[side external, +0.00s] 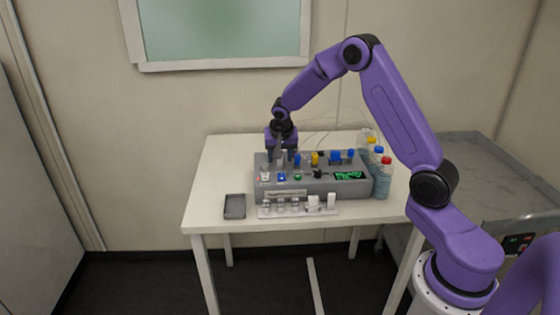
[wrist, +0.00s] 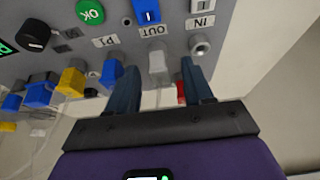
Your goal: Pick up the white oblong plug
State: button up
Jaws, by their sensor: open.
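The white oblong plug (wrist: 157,62) sticks out of the grey device's panel beside the OUT label in the wrist view. My gripper (wrist: 160,68) is open, with one dark blue finger on each side of the plug and a visible gap to each. I cannot tell how deep the fingertips reach along the plug. In the side view my gripper (side external: 281,150) is over the left end of the grey device (side external: 330,186), and I cannot make out the plug clearly there.
A red part (wrist: 181,93) sits close by the right finger. Blue plugs (wrist: 112,72) and a yellow plug (wrist: 71,82) stand to the left. A metal socket (wrist: 200,46) is at the IN label. A small grey tray (side external: 235,207) and a vial rack (side external: 298,209) are on the white table.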

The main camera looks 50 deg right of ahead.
grip_shut()
jog(key=shift+r, duration=0.15)
